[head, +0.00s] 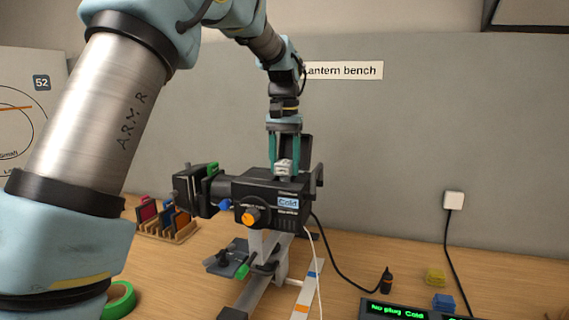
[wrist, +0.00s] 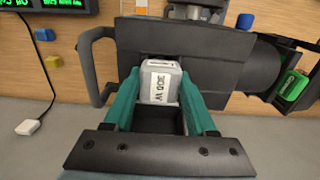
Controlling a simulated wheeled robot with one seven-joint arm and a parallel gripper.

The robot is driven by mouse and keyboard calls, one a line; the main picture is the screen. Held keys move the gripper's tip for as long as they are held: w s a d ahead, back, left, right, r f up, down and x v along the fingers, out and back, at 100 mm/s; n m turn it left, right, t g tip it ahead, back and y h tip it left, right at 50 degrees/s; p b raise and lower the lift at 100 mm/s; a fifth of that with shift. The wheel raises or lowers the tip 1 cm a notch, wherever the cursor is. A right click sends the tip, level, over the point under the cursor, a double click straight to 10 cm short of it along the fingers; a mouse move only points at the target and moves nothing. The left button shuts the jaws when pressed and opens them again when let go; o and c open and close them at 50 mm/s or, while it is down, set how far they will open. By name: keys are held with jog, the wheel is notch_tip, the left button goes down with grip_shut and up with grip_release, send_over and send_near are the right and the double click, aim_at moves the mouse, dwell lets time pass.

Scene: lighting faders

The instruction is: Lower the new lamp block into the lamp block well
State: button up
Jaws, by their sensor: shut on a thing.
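My gripper (head: 284,155) is above the top of the black lantern (head: 262,188), pointing down. Its two teal fingers are shut on a pale grey lamp block (head: 285,168). In the wrist view the lamp block (wrist: 160,82) sits between the fingers, with a white label reading upside down, seemingly "300 W". The block is at the lantern's top opening, the lamp block well; its lower part is hidden, and I cannot tell how deep it sits. A dark upright panel, perhaps an open lid (head: 308,148), stands just behind the gripper.
The lantern has an orange knob (head: 250,216) and a "Cold" label (head: 288,203). A display (head: 395,310) reads "No plug Cold". Yellow (head: 435,276) and blue (head: 443,301) blocks lie at the right. A rack of coloured pieces (head: 168,222) and green tape (head: 119,299) are left.

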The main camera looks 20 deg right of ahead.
jog(key=shift+f, duration=0.35)
dwell(0.3)
jog(key=o, duration=1.4)
jog(key=shift+r+p, duration=1.05)
jog(key=shift+r, duration=2.95)
